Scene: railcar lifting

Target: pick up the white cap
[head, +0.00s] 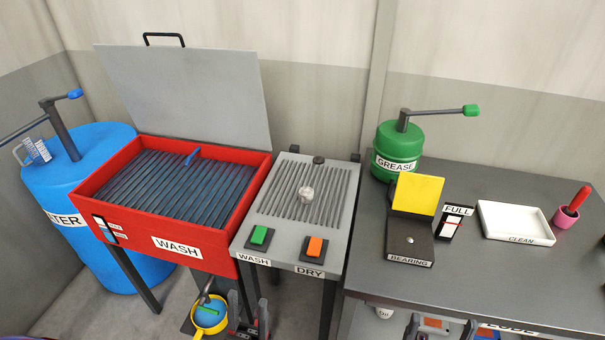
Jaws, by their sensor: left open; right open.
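A small off-white, rounded piece (306,194) rests on the slats of the grey drying rack (346,215). A small white cup-like piece (384,313) shows just under the front edge of the dark table, with dark lettering too small to read. I cannot tell for certain which of the two is the white cap. My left gripper (248,308) is open at the bottom edge, below the front of the rack. My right gripper (430,323) is at the bottom edge, right of the cup-like piece, open and partly cut off. Both grippers are apart from both white pieces.
A red wash basin (180,258) with a raised lid stands left of the rack, and a yellow bucket (209,315) below. The dark table (520,275) carries a bearing box (408,243), a green grease pump (398,147) and a white tray (516,221). Its front is mostly clear.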

